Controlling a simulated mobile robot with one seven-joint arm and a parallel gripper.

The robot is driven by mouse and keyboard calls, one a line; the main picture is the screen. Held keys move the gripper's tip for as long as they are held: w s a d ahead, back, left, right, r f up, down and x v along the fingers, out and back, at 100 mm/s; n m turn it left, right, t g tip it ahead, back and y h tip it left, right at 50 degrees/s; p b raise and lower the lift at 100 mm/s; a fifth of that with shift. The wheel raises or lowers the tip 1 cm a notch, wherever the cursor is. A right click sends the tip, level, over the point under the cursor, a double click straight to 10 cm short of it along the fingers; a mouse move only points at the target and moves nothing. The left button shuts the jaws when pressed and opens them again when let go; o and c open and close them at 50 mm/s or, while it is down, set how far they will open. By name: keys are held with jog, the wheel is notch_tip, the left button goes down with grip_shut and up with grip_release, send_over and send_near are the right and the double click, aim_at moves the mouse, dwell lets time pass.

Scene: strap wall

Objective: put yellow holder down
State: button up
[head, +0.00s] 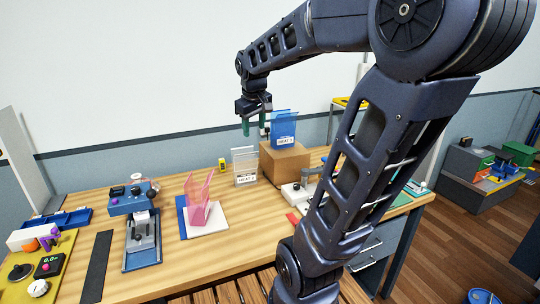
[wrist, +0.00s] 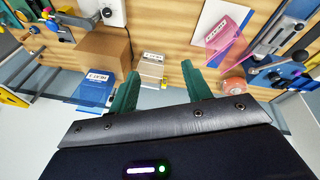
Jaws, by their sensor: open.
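My gripper (head: 254,130) is open and hangs in the air above the back of the bench, with nothing between its green fingers. It also shows in the wrist view (wrist: 160,76). A small yellow item (head: 222,164) stands at the back of the bench, left of a clear labelled holder (head: 244,167); I cannot tell whether it is the yellow holder. No other clear yellow holder shows. A blue holder (head: 283,130) stands on a cardboard box (head: 285,162), right of my gripper. A pink holder (head: 199,204) stands on a white pad, front left.
The wooden bench (head: 110,195) carries a blue press-like device (head: 141,228) and a yellow board with knobs (head: 38,268) at left. A small white device (head: 297,192) sits before the box. An orange-pink roll (wrist: 233,88) shows in the wrist view. The wall is close behind.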

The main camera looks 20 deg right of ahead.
jog(key=s+f+m+t+y, duration=0.1)
jog(key=s+f+m, duration=0.3)
jog(key=s, duration=0.9)
jog(key=shift+s+f, duration=0.2)
jog(key=shift+s, duration=0.05)
dwell(0.5)
